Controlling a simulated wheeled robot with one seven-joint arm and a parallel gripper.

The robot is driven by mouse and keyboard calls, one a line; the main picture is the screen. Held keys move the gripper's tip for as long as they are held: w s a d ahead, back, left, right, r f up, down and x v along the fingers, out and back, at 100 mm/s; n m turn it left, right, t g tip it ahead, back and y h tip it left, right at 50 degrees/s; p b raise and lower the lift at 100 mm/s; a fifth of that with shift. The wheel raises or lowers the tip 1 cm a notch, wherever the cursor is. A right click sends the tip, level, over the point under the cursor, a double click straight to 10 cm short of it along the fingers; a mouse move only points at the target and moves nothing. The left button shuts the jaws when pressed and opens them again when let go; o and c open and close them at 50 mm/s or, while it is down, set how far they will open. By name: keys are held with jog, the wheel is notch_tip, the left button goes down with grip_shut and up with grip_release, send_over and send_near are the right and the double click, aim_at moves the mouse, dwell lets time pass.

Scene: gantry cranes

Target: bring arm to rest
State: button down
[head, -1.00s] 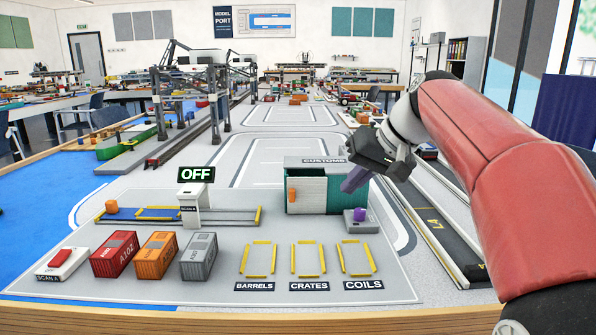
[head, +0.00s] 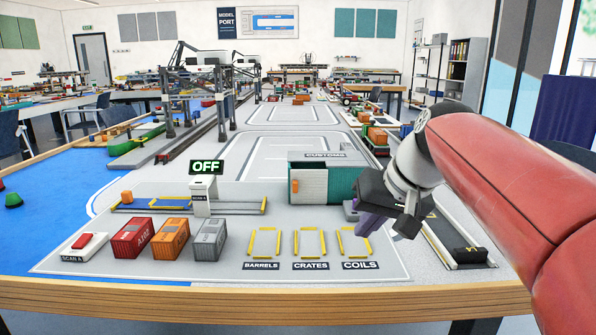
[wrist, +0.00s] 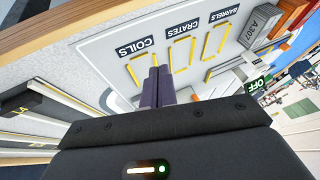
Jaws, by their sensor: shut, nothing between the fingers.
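My red and grey arm reaches in from the right of the head view. My gripper (head: 368,228) has purple fingers and hangs above the board, just right of the coils bay and in front of the customs building. In the wrist view the fingers (wrist: 156,72) are together with nothing between them, their tips pointing toward the yellow-marked coils bay (wrist: 138,70). The small grey stand beside the customs building is mostly hidden behind my gripper.
The customs building (head: 330,180) stands behind my gripper. Red (head: 133,238), orange (head: 171,238) and grey (head: 210,239) containers stand at the left. The barrels (head: 264,243) and crates (head: 310,243) bays are empty. A scanner post (head: 202,200) shows OFF. Gantry cranes (head: 195,95) stand farther back.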

jog(key=s+d+f+h, duration=0.2)
jog(key=s+f, duration=0.6)
jog(key=s, duration=0.1)
jog(key=s+d+f+h, duration=0.1)
jog(key=s+f, duration=0.7)
jog(key=shift+s+d+f+t+h, duration=0.35)
jog(key=shift+s+d+t+h, duration=0.05)
jog(key=c, duration=2.1)
grip_release()
jog(key=shift+c, duration=0.2)
